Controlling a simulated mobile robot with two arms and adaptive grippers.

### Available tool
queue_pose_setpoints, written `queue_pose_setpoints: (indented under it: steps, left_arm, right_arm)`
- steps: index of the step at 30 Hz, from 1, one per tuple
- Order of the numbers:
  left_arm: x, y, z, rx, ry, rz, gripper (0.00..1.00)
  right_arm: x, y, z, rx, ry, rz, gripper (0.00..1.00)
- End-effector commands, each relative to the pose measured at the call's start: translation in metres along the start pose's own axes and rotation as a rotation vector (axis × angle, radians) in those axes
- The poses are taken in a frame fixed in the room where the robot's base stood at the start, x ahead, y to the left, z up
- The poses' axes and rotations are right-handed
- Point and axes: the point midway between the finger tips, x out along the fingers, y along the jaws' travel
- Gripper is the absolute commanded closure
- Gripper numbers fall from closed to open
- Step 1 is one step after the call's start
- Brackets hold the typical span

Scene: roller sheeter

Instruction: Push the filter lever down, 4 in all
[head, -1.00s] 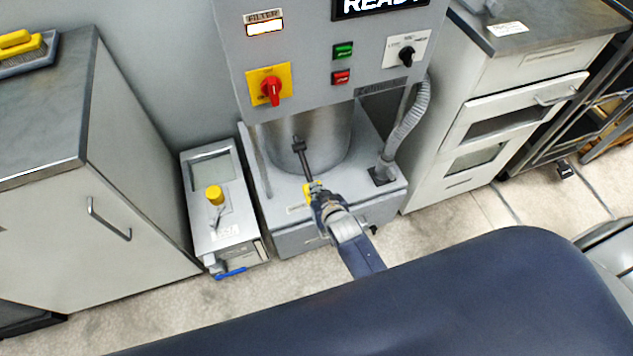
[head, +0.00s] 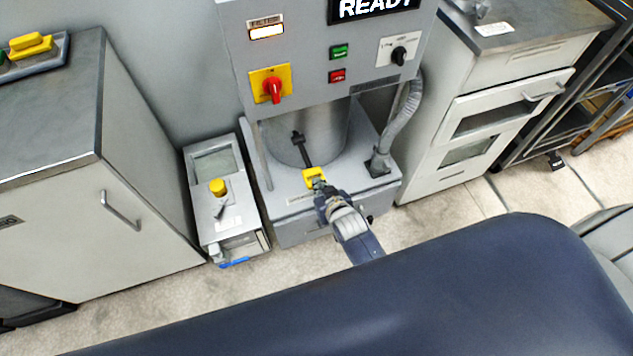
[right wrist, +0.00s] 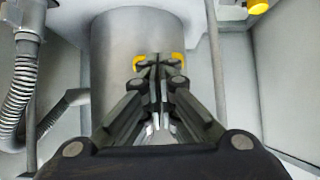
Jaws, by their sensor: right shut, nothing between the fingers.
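The filter lever is a dark bar (head: 303,150) in front of the metal cylinder, with a yellow handle (head: 314,174) at its near end. My right gripper (head: 318,184) is shut and empty, right at the handle in the head view. In the right wrist view, the closed fingertips (right wrist: 158,62) stand before the cylinder (right wrist: 115,60), with yellow handle parts (right wrist: 178,60) showing on both sides. I cannot tell whether they touch the handle. My left gripper is not in view.
The machine panel has a lit FILTER lamp (head: 267,31), a red knob on yellow (head: 273,90) and a READY display (head: 374,8). A grey hose (head: 405,108) runs down at right. A low unit with a yellow knob (head: 217,187) stands left. Cabinets (head: 100,210) flank both sides.

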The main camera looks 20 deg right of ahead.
Motion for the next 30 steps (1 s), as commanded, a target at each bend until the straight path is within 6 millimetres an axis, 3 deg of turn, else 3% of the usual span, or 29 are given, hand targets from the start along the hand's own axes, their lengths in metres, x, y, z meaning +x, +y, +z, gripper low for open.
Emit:
queue_pose_setpoints:
  steps: [6, 12, 30]
  left_arm:
    - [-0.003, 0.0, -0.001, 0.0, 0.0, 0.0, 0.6]
    - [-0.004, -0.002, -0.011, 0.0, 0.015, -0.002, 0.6]
    - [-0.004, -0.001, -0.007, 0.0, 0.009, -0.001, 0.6]
  right_arm:
    - [-0.043, 0.0, 0.009, -0.001, 0.004, 0.0, 1.0]
    - [-0.067, 0.0, 0.013, -0.001, 0.006, -0.001, 1.0]
    - [-0.074, 0.0, 0.013, -0.001, 0.008, -0.001, 1.0]
